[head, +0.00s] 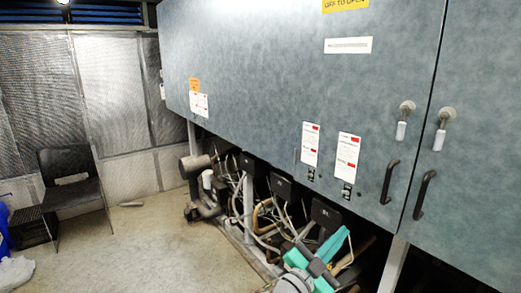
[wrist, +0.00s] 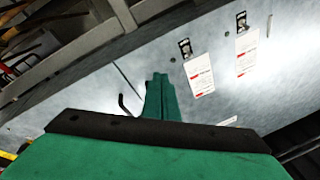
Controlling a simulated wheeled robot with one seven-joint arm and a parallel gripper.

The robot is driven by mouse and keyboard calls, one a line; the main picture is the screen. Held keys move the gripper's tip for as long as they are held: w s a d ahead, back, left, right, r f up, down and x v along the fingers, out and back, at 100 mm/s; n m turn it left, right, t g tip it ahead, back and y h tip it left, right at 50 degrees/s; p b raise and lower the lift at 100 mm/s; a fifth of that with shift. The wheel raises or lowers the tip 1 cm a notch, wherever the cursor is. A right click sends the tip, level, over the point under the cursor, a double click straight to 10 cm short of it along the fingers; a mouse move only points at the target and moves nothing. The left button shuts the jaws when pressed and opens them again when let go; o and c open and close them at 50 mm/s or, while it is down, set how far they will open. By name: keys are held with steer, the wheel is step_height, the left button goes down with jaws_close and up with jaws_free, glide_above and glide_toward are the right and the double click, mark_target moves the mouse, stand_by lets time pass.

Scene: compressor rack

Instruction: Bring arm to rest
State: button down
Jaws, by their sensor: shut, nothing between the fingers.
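My arm shows at the bottom of the head view, with grey and teal parts (head: 318,268) in front of the machinery under the cabinet. In the wrist view my gripper (wrist: 159,78) has its green fingers together with nothing between them. The large grey cabinet (head: 270,90) fills the upper right of the head view. In the wrist view its face (wrist: 225,105) lies beyond the fingers and appears turned over. I see no contact between the fingers and the cabinet.
Compressors and pipes (head: 262,215) crowd the space below the cabinet. Two black door handles (head: 389,182) stick out at the right. A dark chair (head: 72,180) stands at the far left by the mesh wall. The concrete floor (head: 130,250) at left is mostly clear.

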steer(key=s+a+f+n+t+y, duration=0.1)
steer(key=s+a+f+n+y, duration=0.35)
steer(key=f, duration=0.45)
steer(key=s+a+f+n+t+y, duration=0.1)
steer(key=s+a+f+n+y, duration=0.25)
steer(key=s+f, duration=0.4)
steer(key=s+a+f+n+t+y, duration=0.1)
steer(key=s+a+f+n+y, duration=0.3)
steer(key=f, duration=0.7)
steer(key=s+a+f+n+y, duration=0.1)
steer(key=s+a+f+n, duration=0.15)
steer(key=s, duration=0.35)
steer(key=s+a+f+n+y, duration=0.2)
steer(key=s+a+f, duration=0.1)
steer(key=s, duration=0.4)
steer(key=s+a+r+g, duration=0.1)
steer(key=s+a+r, duration=0.1)
steer(key=s, duration=1.3)
steer(key=shift+s+a+r+g, duration=0.2)
steer(key=shift+s+a+g, duration=0.1)
steer(key=shift+w, duration=0.1)
